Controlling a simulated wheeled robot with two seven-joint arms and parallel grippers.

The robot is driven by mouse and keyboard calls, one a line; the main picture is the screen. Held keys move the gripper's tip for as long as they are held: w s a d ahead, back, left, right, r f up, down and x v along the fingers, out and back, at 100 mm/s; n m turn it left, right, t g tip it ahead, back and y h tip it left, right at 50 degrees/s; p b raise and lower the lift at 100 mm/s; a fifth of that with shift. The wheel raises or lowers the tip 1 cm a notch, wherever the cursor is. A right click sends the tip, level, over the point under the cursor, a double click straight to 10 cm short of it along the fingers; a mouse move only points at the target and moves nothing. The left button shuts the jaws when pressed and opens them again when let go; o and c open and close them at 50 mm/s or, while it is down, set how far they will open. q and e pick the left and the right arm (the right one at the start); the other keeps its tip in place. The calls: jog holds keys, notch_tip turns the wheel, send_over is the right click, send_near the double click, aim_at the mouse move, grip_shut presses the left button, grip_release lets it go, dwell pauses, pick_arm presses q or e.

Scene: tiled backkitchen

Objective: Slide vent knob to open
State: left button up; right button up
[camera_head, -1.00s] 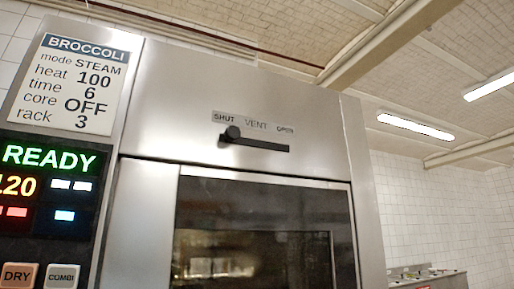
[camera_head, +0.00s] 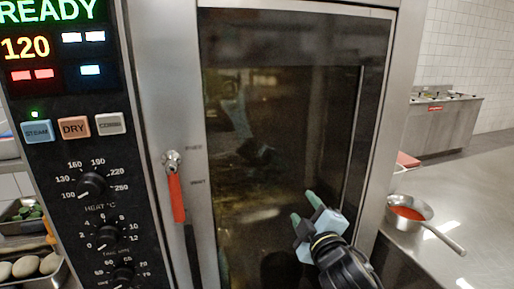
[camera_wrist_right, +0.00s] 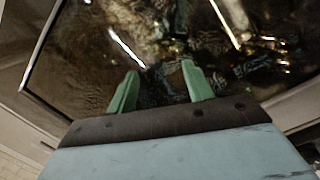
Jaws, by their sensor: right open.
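The vent knob is out of view now; a second ago it showed at the SHUT end of its slot above the oven door. My right gripper (camera_head: 308,208) is in front of the glass oven door (camera_head: 285,110), toward its lower right, with its green fingers apart and nothing between them. In the right wrist view the two green fingers (camera_wrist_right: 160,90) are spread, with the dark reflecting glass beyond them. I cannot tell how far they are from the glass. My left gripper is not in view.
A red-handled door latch (camera_head: 176,190) hangs on the oven's left frame. The control panel (camera_head: 75,130) with dials and lit READY display stands left of it. A steel counter at right bears a saucepan (camera_head: 408,212) with red contents.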

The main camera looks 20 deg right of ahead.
jog(key=s+a+r+m+g+y, duration=0.1)
jog(key=a+r+m+g+y, duration=0.2)
jog(key=r+m+y, duration=0.85)
jog(key=s+a+r+m+g+y, duration=0.1)
jog(key=a+r+m+g+y, duration=0.35)
jog(key=r, duration=1.15)
jog(key=s+a+r+m+g+y, duration=0.1)
jog(key=a+r+m+y, duration=0.1)
jog(key=r+m+y, duration=0.85)
jog(key=s+d+r+n+t+h, duration=0.25)
jog(key=d+r+n+h, duration=0.55)
jog(key=r+h, duration=0.4)
jog(key=shift+m+y, duration=0.25)
jog(key=shift+m, duration=0.4)
jog(key=p+x, duration=0.1)
jog(key=x, duration=0.3)
jog(key=p+x, duration=0.1)
jog(key=x, duration=0.3)
jog(key=p+x, duration=0.1)
jog(key=x, duration=0.4)
jog(key=shift+w+d+r, duration=0.25)
jog(key=shift+w+d, duration=0.1)
jog(key=shift+d, duration=0.05)
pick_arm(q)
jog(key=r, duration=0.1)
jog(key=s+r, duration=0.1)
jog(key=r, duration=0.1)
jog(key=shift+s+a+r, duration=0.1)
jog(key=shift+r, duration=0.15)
